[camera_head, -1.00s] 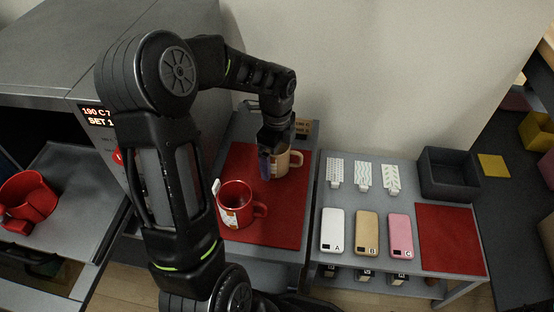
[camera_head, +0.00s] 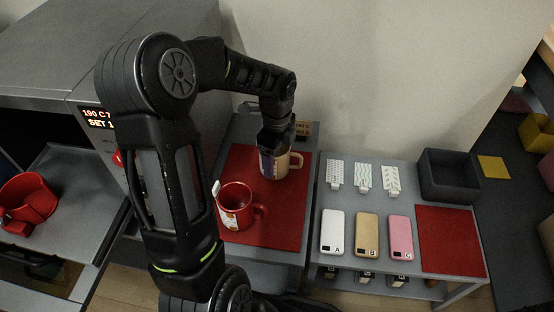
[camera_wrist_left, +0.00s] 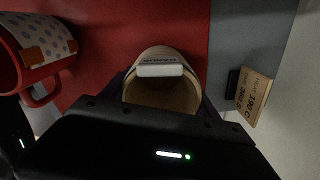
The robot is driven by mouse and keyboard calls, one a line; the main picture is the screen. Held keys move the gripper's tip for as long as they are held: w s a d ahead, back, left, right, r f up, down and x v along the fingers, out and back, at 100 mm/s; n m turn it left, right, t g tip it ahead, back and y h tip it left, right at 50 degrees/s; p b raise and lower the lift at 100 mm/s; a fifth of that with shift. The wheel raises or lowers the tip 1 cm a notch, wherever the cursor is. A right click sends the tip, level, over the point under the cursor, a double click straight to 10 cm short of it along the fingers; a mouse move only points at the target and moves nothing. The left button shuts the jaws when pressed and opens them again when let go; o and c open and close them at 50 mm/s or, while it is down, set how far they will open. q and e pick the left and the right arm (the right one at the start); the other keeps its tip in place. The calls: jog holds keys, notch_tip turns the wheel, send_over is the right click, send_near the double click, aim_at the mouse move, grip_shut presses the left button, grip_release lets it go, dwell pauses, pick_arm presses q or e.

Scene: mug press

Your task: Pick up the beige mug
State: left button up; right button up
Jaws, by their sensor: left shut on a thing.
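The beige mug (camera_head: 281,166) stands upright on the red mat (camera_head: 285,220) at its far end, with its handle to the right. My left gripper (camera_head: 267,160) reaches down at the mug and is shut on it; one finger lies against its left side. In the left wrist view the mug (camera_wrist_left: 163,95) shows from above, between the fingers, with a pale strip on its rim and dark print below. The gripper body hides the near part of the mug. My right gripper is not in view.
A red mug (camera_head: 236,205) with a label stands close in front on the same mat. A small card (camera_head: 305,129) stands behind. A press (camera_head: 100,118) with a red mug-shaped holder (camera_head: 28,197) is at left. Phone-like items and a dark bin (camera_head: 448,174) are on the right table.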

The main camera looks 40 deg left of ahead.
pick_arm(q)
jog(key=c, duration=0.8)
notch_tip(320, 180, up, 10)
jog(key=p, duration=0.4)
dwell(0.4)
